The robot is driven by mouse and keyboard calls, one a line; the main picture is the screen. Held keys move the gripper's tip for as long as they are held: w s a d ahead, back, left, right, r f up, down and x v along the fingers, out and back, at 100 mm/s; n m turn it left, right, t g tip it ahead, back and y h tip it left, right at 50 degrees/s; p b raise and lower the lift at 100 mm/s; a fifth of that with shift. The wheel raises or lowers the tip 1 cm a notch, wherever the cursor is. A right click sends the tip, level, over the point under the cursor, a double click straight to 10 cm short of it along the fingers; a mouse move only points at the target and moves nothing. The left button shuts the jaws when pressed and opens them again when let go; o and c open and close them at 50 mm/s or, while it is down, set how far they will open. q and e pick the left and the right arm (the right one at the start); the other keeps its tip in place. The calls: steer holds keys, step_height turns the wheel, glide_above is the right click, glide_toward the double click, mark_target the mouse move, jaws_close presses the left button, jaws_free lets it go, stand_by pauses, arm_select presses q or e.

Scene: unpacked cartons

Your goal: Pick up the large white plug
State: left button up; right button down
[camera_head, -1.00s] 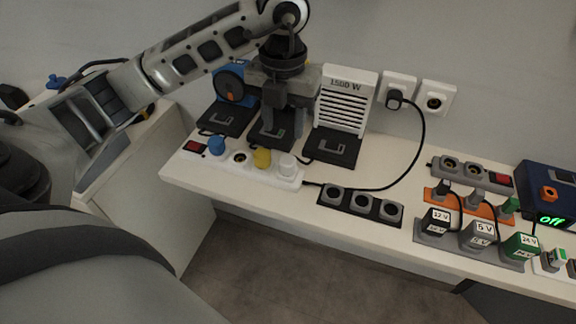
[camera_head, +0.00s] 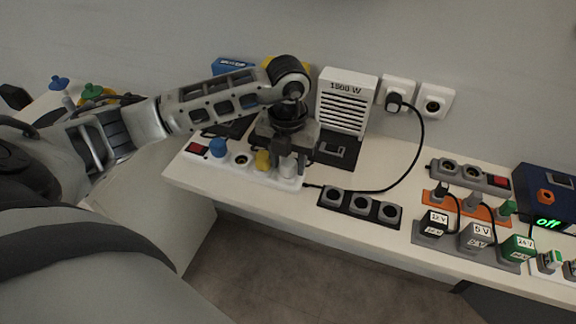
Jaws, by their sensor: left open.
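The large white plug (camera_head: 288,168) sits upright at the right end of a white power strip (camera_head: 216,165) on the table. The strip also holds a blue plug (camera_head: 217,148) and a yellow plug (camera_head: 263,160). My left gripper (camera_head: 289,158) is open and lowered over the white plug, pointing down, with its fingers at the plug's sides. The fingers partly hide the plug. I cannot tell whether they touch it. My right gripper is not in view.
A white 1500 W heater (camera_head: 346,101) stands close behind my gripper. A black socket strip (camera_head: 360,203) lies to the right, with a black cable (camera_head: 419,150) behind it. Several adapters, such as the 12 V one (camera_head: 436,222), stand further right.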

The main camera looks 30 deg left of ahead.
mark_target(288, 163)
arm_select(q)
jaws_close()
steer(key=shift+r, duration=0.1)
steer(key=shift+w+r, duration=0.1)
steer(key=shift+r, duration=0.4)
steer(key=shift+s+d+r, duration=0.1)
steer(key=shift+s+r, duration=0.1)
steer(key=shift+r, duration=1.05)
steer(key=s+d+r, duration=0.6)
steer(key=s+r, duration=0.3)
steer(key=s, duration=0.3)
steer(key=shift+d+r, duration=0.15)
steer(key=shift+d, duration=0.15)
